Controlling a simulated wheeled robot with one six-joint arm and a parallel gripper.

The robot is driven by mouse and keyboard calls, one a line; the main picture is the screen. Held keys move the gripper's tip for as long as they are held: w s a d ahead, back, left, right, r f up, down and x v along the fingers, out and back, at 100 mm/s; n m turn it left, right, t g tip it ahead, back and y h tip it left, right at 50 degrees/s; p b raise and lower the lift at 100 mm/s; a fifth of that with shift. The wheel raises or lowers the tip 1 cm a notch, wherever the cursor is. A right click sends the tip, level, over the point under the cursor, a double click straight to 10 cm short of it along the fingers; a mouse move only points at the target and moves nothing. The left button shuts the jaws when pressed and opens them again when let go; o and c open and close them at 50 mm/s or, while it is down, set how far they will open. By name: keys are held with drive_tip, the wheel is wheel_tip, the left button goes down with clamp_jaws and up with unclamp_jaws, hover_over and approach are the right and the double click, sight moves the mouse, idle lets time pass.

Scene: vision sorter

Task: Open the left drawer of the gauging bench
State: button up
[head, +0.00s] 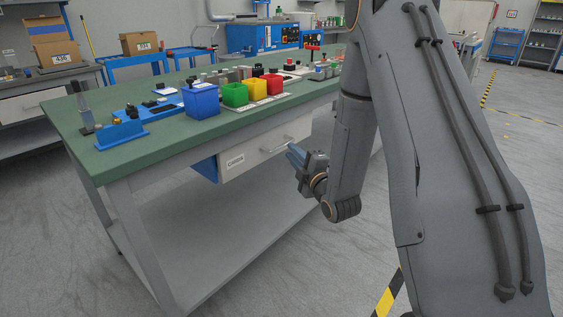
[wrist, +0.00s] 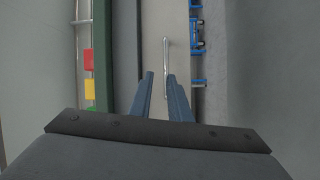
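The gauging bench has a green top (head: 165,140). Under its edge is a pale drawer front (head: 245,163) with a small label and a metal bar handle (head: 277,146). The drawer looks shut, its front close to the blue housing (head: 207,168). My gripper (head: 293,155) is just in front of the drawer, near the handle's right end. In the wrist view, my gripper (wrist: 161,75) has its two blue fingers apart with nothing held. The handle (wrist: 166,60) shows ahead, lined up between the fingertips and nearer the right one. I cannot tell whether they touch.
Blue (head: 201,101), green (head: 235,94), yellow (head: 256,88) and red (head: 273,84) bins stand on the bench top. A lower shelf (head: 220,215) runs below the drawer. Open floor lies in front of the bench, with a yellow-black stripe (head: 388,295) near my arm.

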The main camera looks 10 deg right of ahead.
sight(283, 146)
drive_tip(key=shift+n+t+y, duration=0.3)
drive_tip(key=shift+n+t, duration=0.4)
drive_tip(key=shift+n, duration=0.1)
drive_tip(key=shift+w+a+f+b, duration=0.2)
drive_tip(key=shift+w+b, duration=0.4)
drive_tip(key=shift+w, duration=0.7)
drive_tip(key=shift+w+a+f+b, duration=0.15)
drive_tip(key=shift+w+a+b, duration=0.35)
drive_tip(key=shift+w, duration=0.8)
drive_tip(key=shift+w+a+f+b, duration=0.15)
drive_tip(key=shift+w+b, duration=0.6)
drive_tip(key=shift+w, duration=0.55)
drive_tip(key=shift+c, duration=0.3)
clamp_jaws()
